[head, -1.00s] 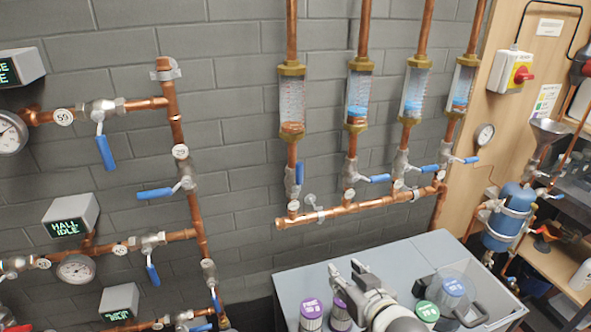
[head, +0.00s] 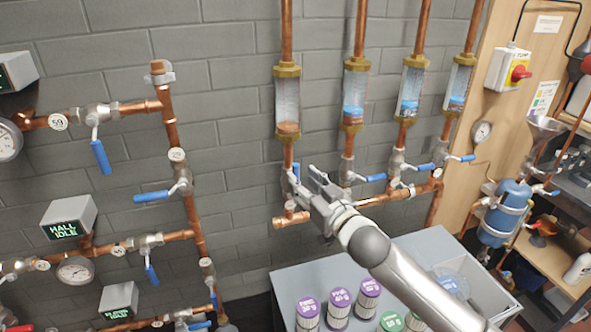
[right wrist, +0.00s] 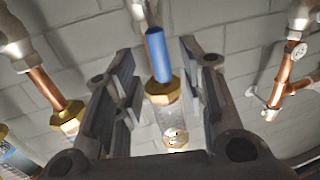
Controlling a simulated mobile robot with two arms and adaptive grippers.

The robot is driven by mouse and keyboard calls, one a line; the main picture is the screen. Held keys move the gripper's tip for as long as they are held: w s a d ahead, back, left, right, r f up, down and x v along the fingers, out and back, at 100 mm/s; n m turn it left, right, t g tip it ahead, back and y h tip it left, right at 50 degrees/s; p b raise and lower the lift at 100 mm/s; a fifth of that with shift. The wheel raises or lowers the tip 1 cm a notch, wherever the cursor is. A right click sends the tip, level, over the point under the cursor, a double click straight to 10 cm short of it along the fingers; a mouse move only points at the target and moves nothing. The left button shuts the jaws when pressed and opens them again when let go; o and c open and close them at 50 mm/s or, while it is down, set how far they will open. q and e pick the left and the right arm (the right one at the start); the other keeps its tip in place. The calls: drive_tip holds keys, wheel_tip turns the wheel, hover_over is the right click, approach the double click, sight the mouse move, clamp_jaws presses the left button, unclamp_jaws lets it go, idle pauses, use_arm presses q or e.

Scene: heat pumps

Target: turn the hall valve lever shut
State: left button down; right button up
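The HALL IDLE display (head: 69,222) is at the left in the head view. On the pipe below it, a valve has a blue lever (head: 151,275) that hangs down. My right gripper (head: 302,177) is at the valve under the leftmost sight glass, right of that display. In the right wrist view, a blue lever (right wrist: 158,55) shows between its two spread fingers, with a clear gap on each side. The gripper hides much of this lever in the head view. No label naming this valve can be read. My left gripper is out of view.
Three more sight-glass valves have blue levers (head: 370,178) turned sideways, right of my gripper. A grey bench (head: 285,285) with purple- and green-topped canisters (head: 338,300) stands below my right arm. A pressure gauge (head: 75,270) sits on the hall pipe.

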sight(297, 176)
drive_tip(key=shift+p+x, duration=0.4)
drive_tip(key=shift+x, duration=1.85)
clamp_jaws()
